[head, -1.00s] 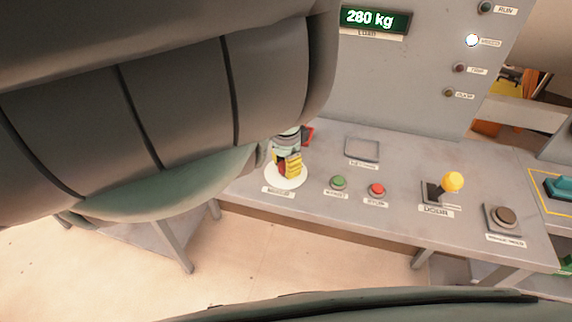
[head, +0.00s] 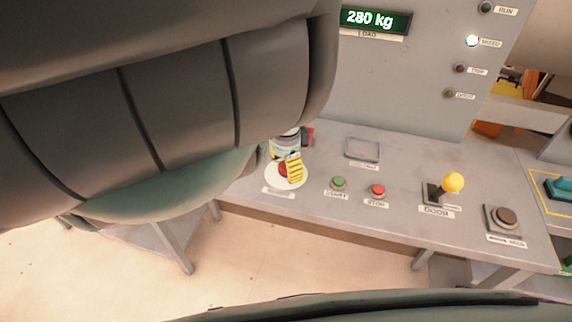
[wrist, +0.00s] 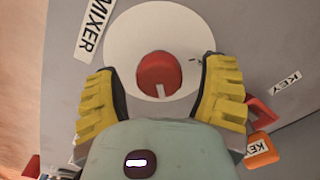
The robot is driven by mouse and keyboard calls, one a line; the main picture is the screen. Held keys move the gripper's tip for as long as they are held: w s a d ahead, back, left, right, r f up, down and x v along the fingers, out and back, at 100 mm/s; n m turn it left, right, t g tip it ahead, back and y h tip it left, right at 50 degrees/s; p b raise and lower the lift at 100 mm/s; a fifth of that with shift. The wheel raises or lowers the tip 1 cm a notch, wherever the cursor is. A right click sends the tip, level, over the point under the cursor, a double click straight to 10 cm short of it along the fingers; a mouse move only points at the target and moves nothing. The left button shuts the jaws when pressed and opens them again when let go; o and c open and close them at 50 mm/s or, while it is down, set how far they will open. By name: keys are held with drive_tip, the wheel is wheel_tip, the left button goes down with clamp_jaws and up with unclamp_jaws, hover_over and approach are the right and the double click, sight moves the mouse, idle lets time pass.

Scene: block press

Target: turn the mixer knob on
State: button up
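The mixer knob (wrist: 158,72) is red and round with a white pointer line, on a white round plate (wrist: 125,40) with a MIXER label (wrist: 90,30) beside it. In the wrist view the pointer line points to the bottom of the picture, towards my palm. My gripper (wrist: 161,66) is open, with one yellow-padded finger on each side of the knob and a visible gap on both sides. In the head view my gripper (head: 293,167) stands over the plate, and part of the red knob (head: 283,170) shows beside a yellow finger.
On the console are a green START button (head: 338,182), a red STOP button (head: 377,189), a yellow-topped DOOR lever (head: 452,183) and a brown button (head: 504,215). The load display (head: 375,19) reads 280 kg. The white lamp (head: 472,41) is lit. An orange key tag (wrist: 262,148) lies near my right finger.

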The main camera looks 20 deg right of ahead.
drive_tip(key=shift+r, duration=0.15)
wheel_tip(320, 180, up, 6)
drive_tip(key=shift+w+r, duration=0.1)
drive_tip(key=shift+r, duration=0.55)
idle(0.5)
